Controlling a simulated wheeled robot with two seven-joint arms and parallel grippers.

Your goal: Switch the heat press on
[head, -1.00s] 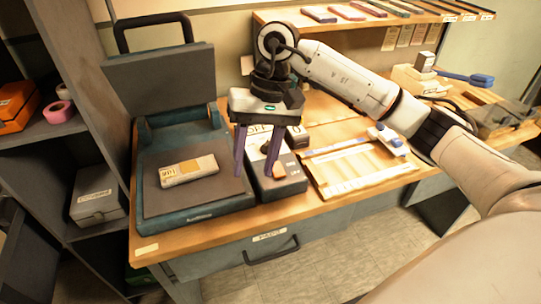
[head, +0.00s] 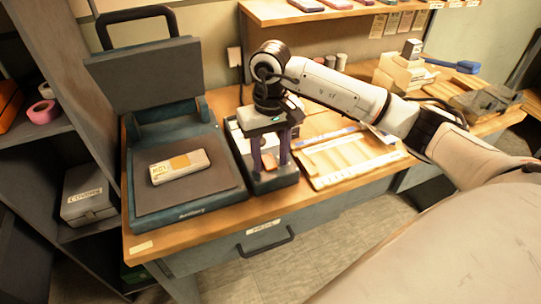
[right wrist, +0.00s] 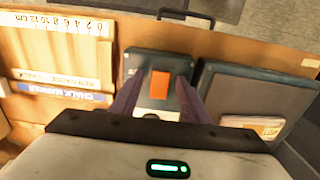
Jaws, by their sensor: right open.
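The heat press (head: 185,208) stands open on the bench at the left, its dark upper plate (head: 150,78) raised. My right gripper (head: 270,167) is open and empty, pointing down over the box with a finger on either side of the switch. In the right wrist view the orange switch (right wrist: 159,85) shows between the two fingers. Whether the fingertips touch the box is unclear. My left gripper is out of view.
A board with ruler strips (head: 350,158) lies right of the box. A shelf (head: 350,12) runs above the bench's back. Wooden blocks and a blue-handled tool (head: 452,65) are at the far right. Grey shelving (head: 85,195) stands on the left.

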